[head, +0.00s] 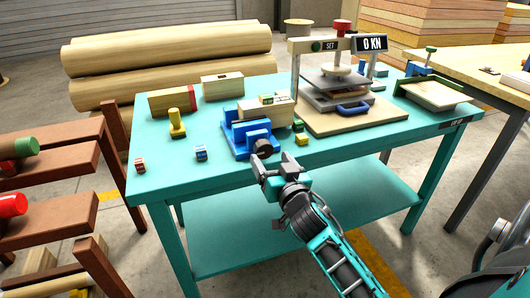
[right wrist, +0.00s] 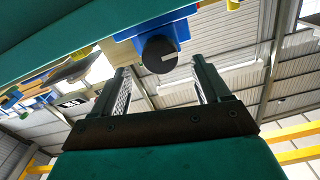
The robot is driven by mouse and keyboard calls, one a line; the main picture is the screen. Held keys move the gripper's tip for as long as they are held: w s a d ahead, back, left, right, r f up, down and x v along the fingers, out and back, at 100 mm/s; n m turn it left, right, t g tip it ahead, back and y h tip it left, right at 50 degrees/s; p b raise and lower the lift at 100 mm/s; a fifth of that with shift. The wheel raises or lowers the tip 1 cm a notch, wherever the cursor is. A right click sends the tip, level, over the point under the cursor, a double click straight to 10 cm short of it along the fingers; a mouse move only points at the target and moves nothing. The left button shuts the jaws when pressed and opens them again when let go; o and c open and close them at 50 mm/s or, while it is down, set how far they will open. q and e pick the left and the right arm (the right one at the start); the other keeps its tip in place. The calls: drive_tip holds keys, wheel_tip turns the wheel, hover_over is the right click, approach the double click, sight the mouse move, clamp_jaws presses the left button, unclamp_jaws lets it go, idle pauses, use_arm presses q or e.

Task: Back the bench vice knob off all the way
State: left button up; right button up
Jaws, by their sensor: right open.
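The blue bench vice (head: 238,140) stands at the front edge of the teal bench. A light wooden block (head: 268,110) sits at its top. Its dark round knob (head: 263,146) faces the front. The right wrist view shows the knob (right wrist: 159,54) as a dark disc with a short pale mark, against the blue vice body (right wrist: 176,27). My right gripper (head: 268,163) is open and empty just in front of the knob. In the right wrist view the knob appears between the fingertips (right wrist: 159,66), seemingly just beyond them. My left gripper is not in view.
The teal bench (head: 180,178) also carries a press (head: 345,95) with a "0 KN" display (head: 371,43), wooden blocks (head: 222,86), a yellow piece (head: 177,122) and small cubes (head: 140,165). Brown racks (head: 60,185) stand at left. Space before the bench is open.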

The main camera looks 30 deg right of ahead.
sight(265, 152)
drive_tip(key=shift+x, duration=2.45)
drive_tip(key=shift+a, duration=0.1)
drive_tip(key=shift+c, duration=0.3)
drive_tip(key=c, duration=1)
drive_tip(key=shift+o, duration=0.2)
